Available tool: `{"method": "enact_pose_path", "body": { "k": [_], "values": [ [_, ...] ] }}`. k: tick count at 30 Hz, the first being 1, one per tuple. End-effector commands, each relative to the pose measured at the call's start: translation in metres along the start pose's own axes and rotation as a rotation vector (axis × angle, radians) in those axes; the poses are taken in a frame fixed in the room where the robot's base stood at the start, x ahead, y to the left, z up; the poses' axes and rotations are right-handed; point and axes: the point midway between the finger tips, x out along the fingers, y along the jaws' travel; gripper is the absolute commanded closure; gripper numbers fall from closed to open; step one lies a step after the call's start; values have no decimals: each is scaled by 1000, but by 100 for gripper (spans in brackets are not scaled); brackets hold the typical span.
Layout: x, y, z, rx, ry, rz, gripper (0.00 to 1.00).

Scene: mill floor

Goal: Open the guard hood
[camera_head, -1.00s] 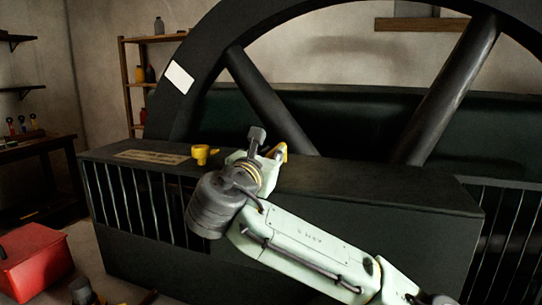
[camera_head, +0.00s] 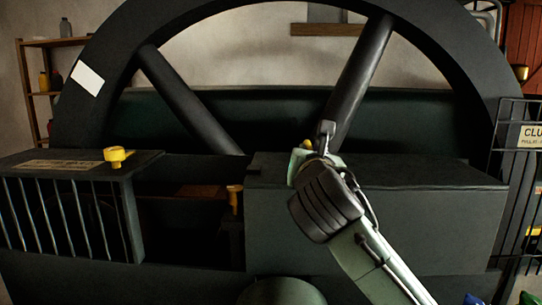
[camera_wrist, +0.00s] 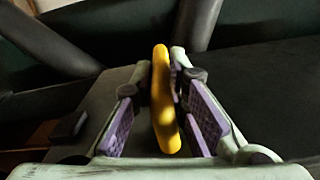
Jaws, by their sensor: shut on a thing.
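The guard hood (camera_head: 440,225) is a long dark box cover in front of the big wheel. It stands shifted to the right, with an open gap (camera_head: 190,225) between it and the barred left section. Its yellow handle (camera_wrist: 163,110) shows upright between the purple finger pads in the wrist view. My gripper (camera_wrist: 160,75) is shut on this handle. In the head view my gripper (camera_head: 306,155) is at the hood's top left, and my wrist hides most of the handle.
The barred left section (camera_head: 70,215) carries a yellow knob (camera_head: 118,155) and a label plate. A post with an orange top (camera_head: 234,200) stands inside the gap. The spoked wheel (camera_head: 185,100) rises behind. A wire cage with a sign (camera_head: 530,136) stands at the right.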

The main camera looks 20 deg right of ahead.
Motion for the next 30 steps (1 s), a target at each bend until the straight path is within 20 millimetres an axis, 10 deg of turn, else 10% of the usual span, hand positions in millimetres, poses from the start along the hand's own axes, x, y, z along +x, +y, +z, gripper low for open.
{"method": "enact_pose_path", "body": {
  "k": [7, 21, 22, 30],
  "values": [
    [0, -36, 6, 2, 3, -7, 100],
    [0, -42, 8, 2, 2, -6, 100],
    [0, -42, 8, 2, 2, -6, 85],
    [0, -41, 8, 1, 1, -3, 67]
  ]
}}
